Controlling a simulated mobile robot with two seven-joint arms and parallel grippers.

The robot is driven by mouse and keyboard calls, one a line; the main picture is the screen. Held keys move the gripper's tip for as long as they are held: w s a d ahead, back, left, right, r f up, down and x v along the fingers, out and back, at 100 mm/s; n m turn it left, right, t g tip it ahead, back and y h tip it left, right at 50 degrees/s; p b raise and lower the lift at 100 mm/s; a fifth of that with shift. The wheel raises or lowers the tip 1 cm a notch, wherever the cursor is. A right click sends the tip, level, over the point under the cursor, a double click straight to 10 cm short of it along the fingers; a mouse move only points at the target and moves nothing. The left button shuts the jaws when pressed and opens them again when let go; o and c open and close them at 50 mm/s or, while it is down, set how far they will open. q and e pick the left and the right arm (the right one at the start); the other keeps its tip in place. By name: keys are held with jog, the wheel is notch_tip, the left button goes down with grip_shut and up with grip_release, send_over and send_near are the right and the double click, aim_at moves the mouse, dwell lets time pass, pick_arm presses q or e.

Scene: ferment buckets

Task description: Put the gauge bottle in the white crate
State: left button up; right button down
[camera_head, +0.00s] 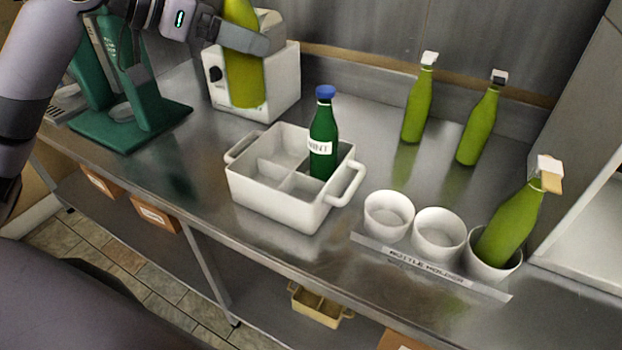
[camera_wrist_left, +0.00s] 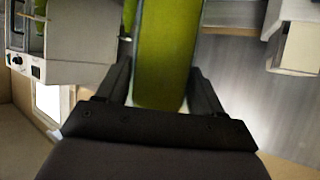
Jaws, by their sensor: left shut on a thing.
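My left gripper (camera_head: 246,36) is shut on a yellow-green bottle (camera_head: 243,82), held upright above the counter in front of the white boxy appliance. In the left wrist view this bottle (camera_wrist_left: 166,45) stands between the gripper's fingers (camera_wrist_left: 163,88); its top is out of view in the head view, so I cannot tell its cap. The white crate (camera_head: 278,203) stands to the right and nearer, with divided compartments. A dark green bottle (camera_head: 323,130) with a blue cap and a white label stands in its back right compartment. My right gripper is not in view.
Two green bottles (camera_head: 418,105) (camera_head: 480,125) stand at the back right. A bottle holder (camera_head: 430,262) has three white cups; a green bottle with a tan-sided cap (camera_head: 510,222) leans in the right one. A white appliance (camera_head: 283,82) and green machine (camera_head: 140,118) stand behind and left.

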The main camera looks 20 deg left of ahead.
pick_arm(q)
notch_tip(320, 180, down, 20)
jog(key=b, duration=0.3)
jog(key=shift+w+d+r, duration=0.15)
jog(key=shift+w, duration=0.1)
dwell(0.3)
jog(key=o, duration=1.6)
jog(key=shift+f, duration=0.2)
jog(key=shift+s+r, duration=0.1)
jog(key=shift+s, duration=0.05)
jog(key=shift+b+v, duration=0.8)
jog(key=shift+v, duration=5.15)
jog(key=shift+d, duration=0.1)
